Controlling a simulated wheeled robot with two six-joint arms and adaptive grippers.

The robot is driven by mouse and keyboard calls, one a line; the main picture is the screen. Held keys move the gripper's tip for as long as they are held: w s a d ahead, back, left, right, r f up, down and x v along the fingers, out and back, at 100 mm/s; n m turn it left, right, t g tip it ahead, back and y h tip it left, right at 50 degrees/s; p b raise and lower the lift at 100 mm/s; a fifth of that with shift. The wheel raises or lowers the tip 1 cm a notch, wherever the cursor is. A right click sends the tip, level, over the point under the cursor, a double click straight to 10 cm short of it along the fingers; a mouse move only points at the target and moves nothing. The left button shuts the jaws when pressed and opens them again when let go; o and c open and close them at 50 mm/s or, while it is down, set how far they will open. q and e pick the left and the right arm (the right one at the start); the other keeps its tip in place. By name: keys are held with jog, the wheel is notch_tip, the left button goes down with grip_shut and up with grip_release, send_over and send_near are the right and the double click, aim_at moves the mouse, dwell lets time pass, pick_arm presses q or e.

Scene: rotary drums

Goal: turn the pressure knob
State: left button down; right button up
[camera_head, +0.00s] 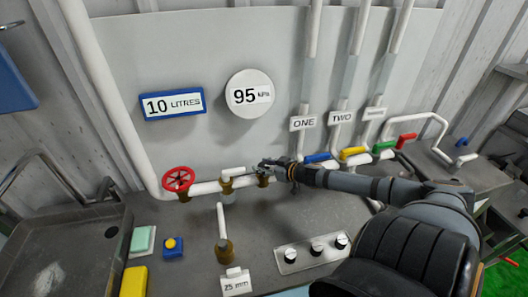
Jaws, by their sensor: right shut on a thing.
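My right gripper (270,164) reaches in from the right to the white pipe on the wall bench. Its fingers are shut at the top of a brass fitting (263,181) on that pipe. The pressure knob there is mostly hidden by the fingers, so its turn angle cannot be made out. A round white gauge (249,94) on the wall above reads 95 kPa. My left gripper is not in view.
A red hand wheel (178,179) and a white-handled brass valve (227,184) sit left of the gripper. Colored lever handles (354,153) are close to my right arm. A blue-framed sign (173,104) reads 10 LITRES.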

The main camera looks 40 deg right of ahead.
jog(key=shift+y, duration=0.3)
dwell(0.4)
jog(key=o, duration=1.2)
